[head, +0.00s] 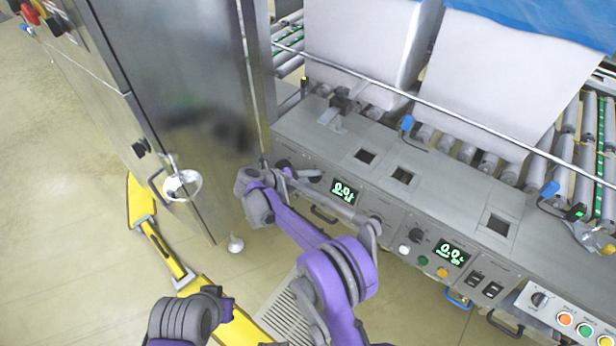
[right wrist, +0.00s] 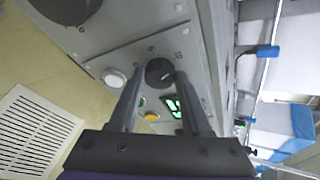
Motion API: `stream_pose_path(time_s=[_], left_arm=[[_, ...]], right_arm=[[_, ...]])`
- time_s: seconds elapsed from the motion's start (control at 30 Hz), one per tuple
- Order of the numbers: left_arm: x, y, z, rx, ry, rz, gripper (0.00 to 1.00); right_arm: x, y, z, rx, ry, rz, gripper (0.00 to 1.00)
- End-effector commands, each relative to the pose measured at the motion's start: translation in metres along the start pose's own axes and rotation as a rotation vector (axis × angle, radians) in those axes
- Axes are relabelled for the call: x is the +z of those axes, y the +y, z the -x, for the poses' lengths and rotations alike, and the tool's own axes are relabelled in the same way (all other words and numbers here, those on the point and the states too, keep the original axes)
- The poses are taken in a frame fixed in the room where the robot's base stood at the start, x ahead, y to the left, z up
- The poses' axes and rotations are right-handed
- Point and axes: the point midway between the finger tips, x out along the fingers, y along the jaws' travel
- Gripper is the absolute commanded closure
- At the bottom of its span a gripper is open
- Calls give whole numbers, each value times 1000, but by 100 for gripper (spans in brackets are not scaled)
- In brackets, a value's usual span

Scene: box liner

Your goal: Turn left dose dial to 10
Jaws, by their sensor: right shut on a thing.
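The left dose dial (right wrist: 159,72) is a round black knob on the grey control panel. The right wrist view shows it between the fingertips of my right gripper (right wrist: 160,78), which is shut on it. In the head view my right gripper (head: 281,177) is at the left end of the panel and hides most of this dial. The left display (head: 343,192) is lit green beside it; I cannot read its value surely. My left gripper is not seen.
A second black dial (head: 416,235) and a second green display (head: 451,252) are further right on the panel. A white button (right wrist: 115,78) and a yellow button (right wrist: 151,116) are close to my right fingers. A tall steel cabinet (head: 190,90) stands at left.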

Motion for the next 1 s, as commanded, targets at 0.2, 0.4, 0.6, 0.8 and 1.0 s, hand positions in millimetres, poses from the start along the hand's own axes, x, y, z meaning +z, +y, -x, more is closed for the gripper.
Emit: stream_pose_path(time_s=[0.2,0.4,0.6,0.8,1.0], left_arm=[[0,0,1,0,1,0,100],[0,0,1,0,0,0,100],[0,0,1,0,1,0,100],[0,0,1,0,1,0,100],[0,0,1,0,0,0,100]], right_arm=[[0,0,0,14,-5,-36,100],[1,0,0,16,-6,-42,100],[1,0,0,16,-6,-41,100],[0,0,0,15,-5,-41,22],[0,0,0,15,-4,-41,22]])
